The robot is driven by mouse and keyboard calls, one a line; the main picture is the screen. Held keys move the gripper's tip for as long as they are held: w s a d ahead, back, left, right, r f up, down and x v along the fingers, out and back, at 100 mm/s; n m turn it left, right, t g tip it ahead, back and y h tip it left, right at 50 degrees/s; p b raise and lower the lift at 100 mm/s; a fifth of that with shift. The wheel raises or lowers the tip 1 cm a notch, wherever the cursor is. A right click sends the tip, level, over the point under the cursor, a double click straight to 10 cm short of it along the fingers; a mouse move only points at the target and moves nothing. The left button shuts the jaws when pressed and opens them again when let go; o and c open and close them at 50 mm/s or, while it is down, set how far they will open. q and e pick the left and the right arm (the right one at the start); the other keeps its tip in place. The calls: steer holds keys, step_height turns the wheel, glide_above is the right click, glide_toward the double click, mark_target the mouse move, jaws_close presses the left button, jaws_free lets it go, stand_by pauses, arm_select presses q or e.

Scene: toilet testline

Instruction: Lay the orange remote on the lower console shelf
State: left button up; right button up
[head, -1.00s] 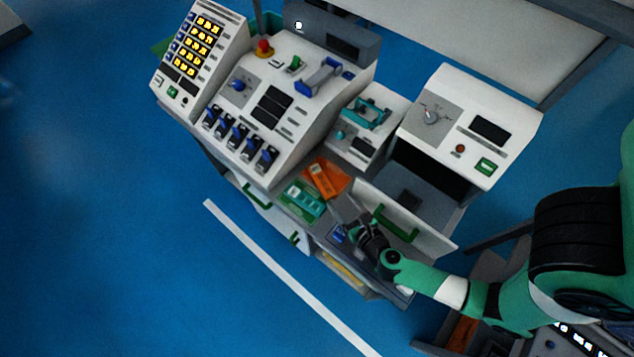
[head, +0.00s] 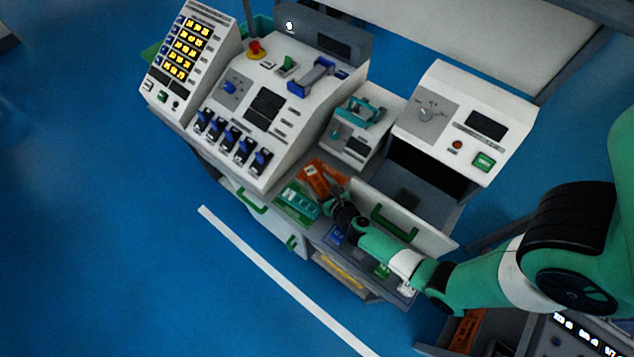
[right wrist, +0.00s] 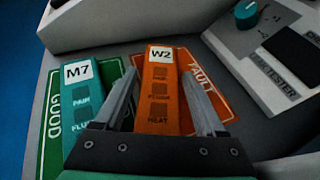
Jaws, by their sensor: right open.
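The orange remote (right wrist: 158,112), marked W2, lies on the orange FAULT mat (right wrist: 212,98) in the right wrist view. In the head view the orange remote (head: 318,176) is small and partly covered by my right gripper (head: 331,188). My right gripper (right wrist: 160,82) is open, with one finger on each side of the remote; I cannot tell whether they touch it. Two low spaces show: a dark grey recess (head: 416,178) under the right console and an open compartment (head: 372,292) below the worktop. I cannot tell which is the lower console shelf. My left gripper is not in view.
A teal remote (right wrist: 84,98), marked M7, lies on the green GOOD mat (right wrist: 52,122), close left of the orange one. The tester box (right wrist: 268,38) stands close on the right. A white panel with a green handle (head: 393,222) stands beside my right arm. Blue floor is clear at left.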

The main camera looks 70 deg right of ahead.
mark_target(320, 184)
jaws_close()
stand_by(0.3)
step_height(320, 184, up, 18)
steer(key=p, duration=1.5)
